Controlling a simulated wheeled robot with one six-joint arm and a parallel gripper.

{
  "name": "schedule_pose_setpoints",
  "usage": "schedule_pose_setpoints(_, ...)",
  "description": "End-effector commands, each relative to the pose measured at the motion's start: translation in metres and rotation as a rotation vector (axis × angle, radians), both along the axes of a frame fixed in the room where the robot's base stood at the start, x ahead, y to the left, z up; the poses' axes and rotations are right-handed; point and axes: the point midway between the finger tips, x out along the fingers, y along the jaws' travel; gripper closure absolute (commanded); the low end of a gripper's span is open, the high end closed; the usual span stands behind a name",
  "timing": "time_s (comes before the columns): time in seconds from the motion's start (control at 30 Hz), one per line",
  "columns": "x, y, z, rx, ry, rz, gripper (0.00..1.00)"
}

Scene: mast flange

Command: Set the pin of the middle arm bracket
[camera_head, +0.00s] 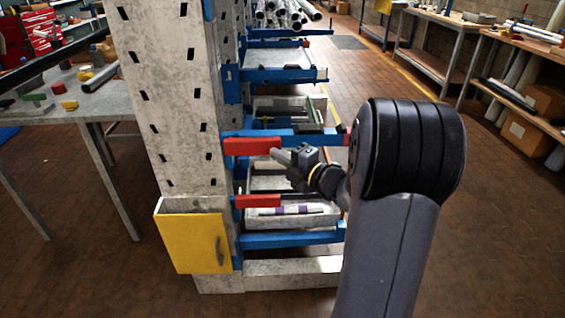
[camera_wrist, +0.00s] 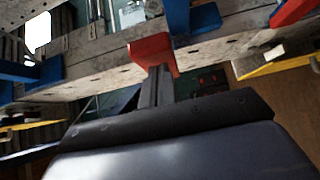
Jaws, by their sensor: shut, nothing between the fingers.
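The middle arm bracket is a blue arm (camera_head: 300,136) standing out from the slotted grey mast (camera_head: 170,90). A red part (camera_head: 252,146), perhaps its pin, lies at the mast end of this arm. It probably is the red block (camera_wrist: 152,48) straight ahead of the fingers in the wrist view. My gripper (camera_head: 279,155) is shut and empty, its tips at the right end of the red part. In the wrist view my fingers (camera_wrist: 156,82) end at the red block. Whether they touch it, and how far it is set, I cannot tell.
A second red part (camera_head: 258,201) is below, above the lower blue arm (camera_head: 290,239). A yellow box (camera_head: 192,241) hangs on the mast's front. Grey trays (camera_head: 290,215) sit between the arms.

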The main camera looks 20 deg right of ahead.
Motion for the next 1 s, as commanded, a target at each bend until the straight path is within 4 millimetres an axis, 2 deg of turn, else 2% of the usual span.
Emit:
schedule_pose_setpoints(0.43, 0.005, -0.002, -0.001, -0.001, -0.002, 0.001, 1.0)
schedule_pose_setpoints(0.8, 0.051, -0.017, -0.001, -0.001, -0.002, 0.001, 1.0)
schedule_pose_setpoints(1.0, 0.058, -0.02, 0.0, -0.002, -0.001, -0.001, 1.0)
